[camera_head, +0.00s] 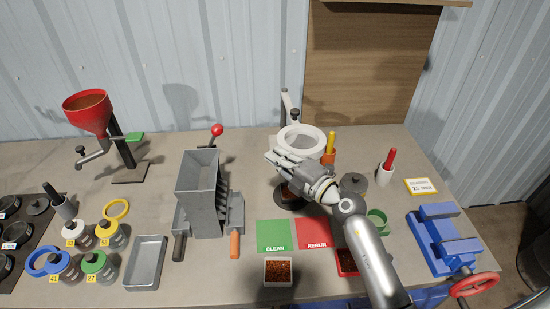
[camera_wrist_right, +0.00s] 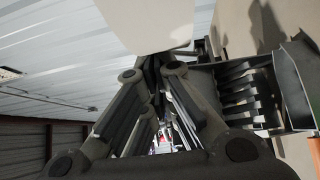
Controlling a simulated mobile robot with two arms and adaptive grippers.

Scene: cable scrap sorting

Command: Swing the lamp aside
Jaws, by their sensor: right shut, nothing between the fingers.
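The lamp has a white ring head (camera_head: 319,134) on a pale jointed arm (camera_head: 288,103) with dark knobs, standing at the back middle of the bench. My right gripper (camera_head: 270,157) is shut and empty. It lies just in front of the ring's near left edge in the head view; whether it touches cannot be told. In the right wrist view the shut fingers (camera_wrist_right: 152,65) point away below a pale surface (camera_wrist_right: 145,22), probably the lamp head. A dark round base below the ring is partly hidden by my gripper. My left gripper is not in view.
A grey hopper machine (camera_head: 198,172) with a red-knobbed lever stands left of the lamp. Green (camera_head: 273,237) and red (camera_head: 313,232) mats lie in front. Cups with orange and red handles and a blue vise (camera_head: 443,238) are to the right. Bench behind the hopper is mostly clear.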

